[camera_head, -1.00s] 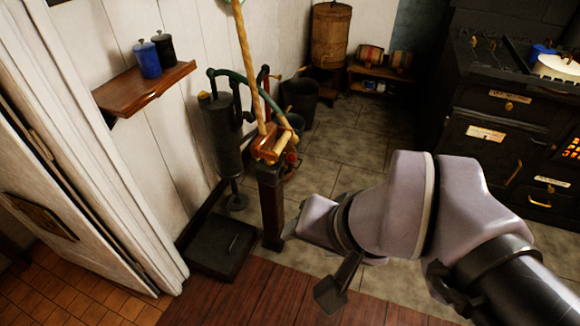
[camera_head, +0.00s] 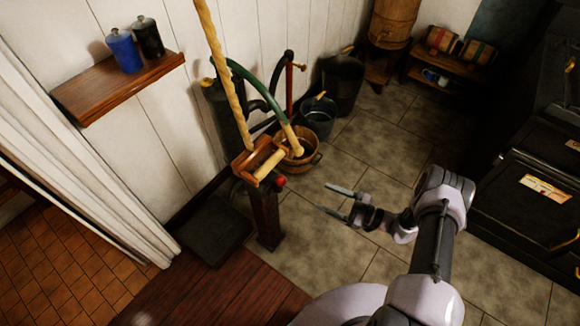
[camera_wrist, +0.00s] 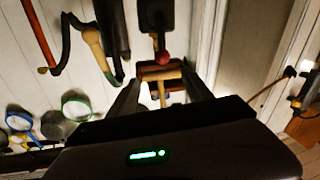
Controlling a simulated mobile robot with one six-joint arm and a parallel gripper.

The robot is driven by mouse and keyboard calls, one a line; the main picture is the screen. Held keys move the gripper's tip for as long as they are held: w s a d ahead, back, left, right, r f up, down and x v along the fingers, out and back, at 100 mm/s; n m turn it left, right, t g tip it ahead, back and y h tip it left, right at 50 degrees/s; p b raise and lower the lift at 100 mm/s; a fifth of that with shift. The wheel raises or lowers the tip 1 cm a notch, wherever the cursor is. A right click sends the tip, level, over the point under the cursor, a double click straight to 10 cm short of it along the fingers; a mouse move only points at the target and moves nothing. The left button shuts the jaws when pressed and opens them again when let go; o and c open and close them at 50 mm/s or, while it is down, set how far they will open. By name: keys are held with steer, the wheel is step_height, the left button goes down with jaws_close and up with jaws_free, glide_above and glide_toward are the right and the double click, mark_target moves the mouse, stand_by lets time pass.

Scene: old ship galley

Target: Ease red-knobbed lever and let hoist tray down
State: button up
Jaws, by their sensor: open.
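A red knob (camera_head: 280,181) sits at the side of a dark post (camera_head: 266,215), low by the wooden rope fitting (camera_head: 258,162) on its top. The lever's arm is too small to make out. A thick rope (camera_head: 225,78) rises from the fitting. My gripper (camera_head: 338,201) is open and empty, to the right of the knob and apart from it, its fingers toward the post. In the wrist view, the red knob (camera_wrist: 163,57) and wooden fitting (camera_wrist: 160,74) show beyond and between the fingers (camera_wrist: 160,96). I cannot identify a hoist tray.
Behind the post stand a green-handled pump (camera_head: 242,82), a wooden bucket (camera_head: 302,160) and a dark pail (camera_head: 319,113). A dark flat box (camera_head: 218,229) lies at the post's left. A stove (camera_head: 540,185) stands at right. Tiled floor (camera_head: 375,235) is open around my gripper.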

mark_target(280, 181)
steer(key=b+x, duration=0.1)
steer(key=x, duration=0.4)
steer(key=b+x, duration=0.1)
steer(key=x, duration=1)
steer(key=shift+s+a+b, duration=0.3)
steer(key=shift+a+b, duration=0.05)
steer(key=shift+b, duration=0.05)
steer(key=shift+w+a, duration=0.25)
steer(key=shift+a, duration=0.15)
jaws_close()
